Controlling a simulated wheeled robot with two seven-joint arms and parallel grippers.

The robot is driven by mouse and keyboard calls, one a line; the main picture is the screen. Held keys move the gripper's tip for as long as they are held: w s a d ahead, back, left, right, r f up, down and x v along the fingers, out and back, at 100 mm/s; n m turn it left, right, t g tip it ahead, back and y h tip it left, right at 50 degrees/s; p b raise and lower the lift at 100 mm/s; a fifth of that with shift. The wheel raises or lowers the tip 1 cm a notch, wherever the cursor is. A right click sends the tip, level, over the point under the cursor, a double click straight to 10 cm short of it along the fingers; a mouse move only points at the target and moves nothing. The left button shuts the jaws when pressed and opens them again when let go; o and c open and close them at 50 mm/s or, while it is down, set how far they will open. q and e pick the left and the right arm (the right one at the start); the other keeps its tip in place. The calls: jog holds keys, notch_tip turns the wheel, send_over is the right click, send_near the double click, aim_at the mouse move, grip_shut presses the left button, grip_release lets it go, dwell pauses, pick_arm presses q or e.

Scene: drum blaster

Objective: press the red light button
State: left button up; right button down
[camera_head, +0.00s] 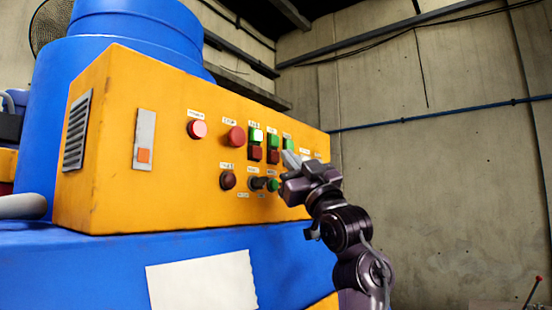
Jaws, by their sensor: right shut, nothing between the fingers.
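The yellow control panel (105,190) carries several buttons. A light red, pinkish button (198,129) is at the upper left of the group. A darker red round button (235,136) is to its right, and a dark red round one (228,180) sits below. Green-over-red button pairs (256,145) are further right. I cannot tell which one is the red light button. My right gripper (289,158) is shut and empty in front of the panel's right part, hiding some controls there. I cannot tell if it touches the panel. My left gripper is not in view.
The panel sits on a blue machine body (100,265) with a white sheet (203,284) on its front. A large blue drum (130,35) stands behind. A concrete wall (450,190) is at the right.

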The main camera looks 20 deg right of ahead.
jog(key=s, duration=0.1)
jog(key=s+d+b, duration=0.1)
jog(key=s, duration=0.1)
jog(key=s+d+b, duration=0.1)
jog(key=shift+s+d, duration=0.15)
jog(key=shift+d, duration=0.1)
dwell(0.9)
